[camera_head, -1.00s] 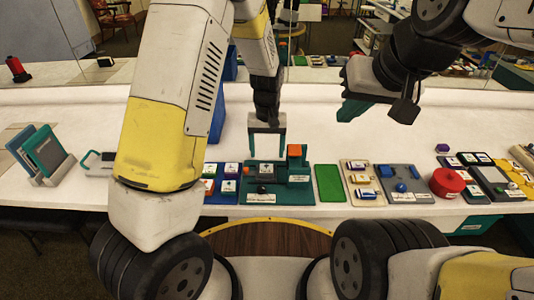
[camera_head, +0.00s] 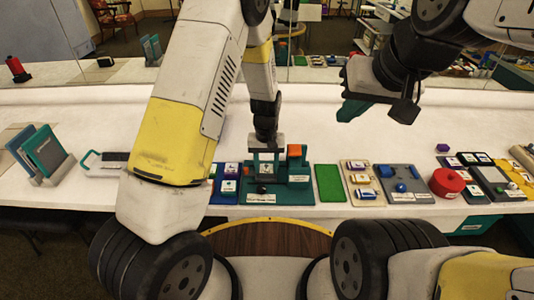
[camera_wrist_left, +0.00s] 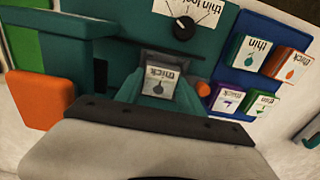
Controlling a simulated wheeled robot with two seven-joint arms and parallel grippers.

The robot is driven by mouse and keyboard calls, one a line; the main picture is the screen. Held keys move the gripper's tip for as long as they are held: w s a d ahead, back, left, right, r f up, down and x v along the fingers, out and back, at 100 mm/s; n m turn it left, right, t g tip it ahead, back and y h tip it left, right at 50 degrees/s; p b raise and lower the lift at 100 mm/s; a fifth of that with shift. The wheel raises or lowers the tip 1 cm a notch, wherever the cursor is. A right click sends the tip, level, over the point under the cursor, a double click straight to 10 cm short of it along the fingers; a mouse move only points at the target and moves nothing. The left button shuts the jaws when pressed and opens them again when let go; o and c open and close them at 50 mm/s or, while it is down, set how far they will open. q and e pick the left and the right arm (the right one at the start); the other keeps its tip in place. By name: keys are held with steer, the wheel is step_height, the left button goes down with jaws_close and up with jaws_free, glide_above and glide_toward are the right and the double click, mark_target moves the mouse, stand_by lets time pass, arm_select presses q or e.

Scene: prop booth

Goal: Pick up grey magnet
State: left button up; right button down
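The grey magnet (camera_wrist_left: 161,84) is a small grey block with a white label reading "thick". It sits on a teal fixture (camera_head: 290,196) with a black knob, and also shows in the head view (camera_head: 266,169). My left gripper (camera_head: 266,173) is pointing down over it. Its teal fingers look spread to the left and right of the magnet; I cannot tell whether they touch it. In the left wrist view the gripper body covers the lower part of the picture. My right gripper (camera_head: 354,110) hangs high at the right, away from the fixture; its finger gap is unclear.
An orange block (camera_head: 295,151) stands on the fixture's raised right part. A blue tray (camera_wrist_left: 236,77) with several labelled blocks lies beside the fixture. A green mat (camera_head: 329,183) is to its right. More trays and a red round object (camera_head: 447,183) stand further right.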

arm_select(q)
jaws_close()
